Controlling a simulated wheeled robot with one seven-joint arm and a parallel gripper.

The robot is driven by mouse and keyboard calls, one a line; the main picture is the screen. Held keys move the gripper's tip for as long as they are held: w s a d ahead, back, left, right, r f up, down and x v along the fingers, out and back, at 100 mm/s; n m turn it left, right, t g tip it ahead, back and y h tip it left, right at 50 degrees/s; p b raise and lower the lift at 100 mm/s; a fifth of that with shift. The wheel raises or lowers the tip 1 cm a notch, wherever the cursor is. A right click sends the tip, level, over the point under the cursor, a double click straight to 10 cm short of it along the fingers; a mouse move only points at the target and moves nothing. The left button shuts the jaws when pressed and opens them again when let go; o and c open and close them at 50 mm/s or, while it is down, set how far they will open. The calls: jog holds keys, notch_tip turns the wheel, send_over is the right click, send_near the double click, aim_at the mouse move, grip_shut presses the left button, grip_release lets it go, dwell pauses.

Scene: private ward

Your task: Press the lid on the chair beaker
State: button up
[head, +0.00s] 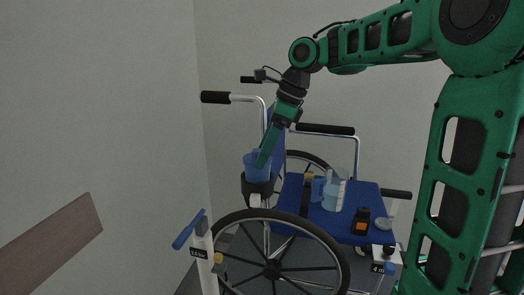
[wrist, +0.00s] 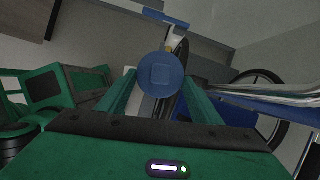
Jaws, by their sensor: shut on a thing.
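The chair beaker (head: 251,168) is translucent blue and stands upright in a dark cup holder (head: 257,188) on the wheelchair's left side. My gripper (head: 262,163) reaches down from above to the beaker's top. In the wrist view, the round blue lid (wrist: 160,74) with a square mark in its middle sits between the fingertips, and my gripper (wrist: 161,80) is shut on it. The lid hides what lies beneath it in the wrist view. In the head view the fingers cover the lid, so I cannot tell whether it is seated on the rim.
The wheelchair's blue seat (head: 290,202) carries a clear jug with a blue handle (head: 335,192), a dark bottle with an orange label (head: 361,220) and a small pale dish (head: 384,224). A push handle (head: 215,97) and armrest (head: 325,129) are near my arm. A wall stands left.

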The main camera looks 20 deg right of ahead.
jog(key=shift+f, duration=0.1)
jog(key=o, duration=1.3)
jog(key=shift+c, duration=0.2)
jog(key=v, duration=0.7)
jog(key=shift+d, duration=0.1)
jog(key=s+d+f+n+h, duration=0.1)
jog(key=s+d+f+n, duration=0.3)
jog(key=s+f, duration=0.3)
jog(key=s+d+f+n+g+h, duration=0.1)
jog(key=s+d+f+n, duration=0.4)
jog(key=s, duration=0.7)
jog(key=s+d+f+n+g+h, duration=0.1)
jog(key=s+d+f+n, duration=0.3)
jog(key=s+f+n, duration=0.3)
jog(key=s+f, duration=0.2)
jog(key=s, duration=0.1)
jog(key=shift+s+d+f+n+h, duration=0.2)
jog(key=shift+f+n+h, duration=0.2)
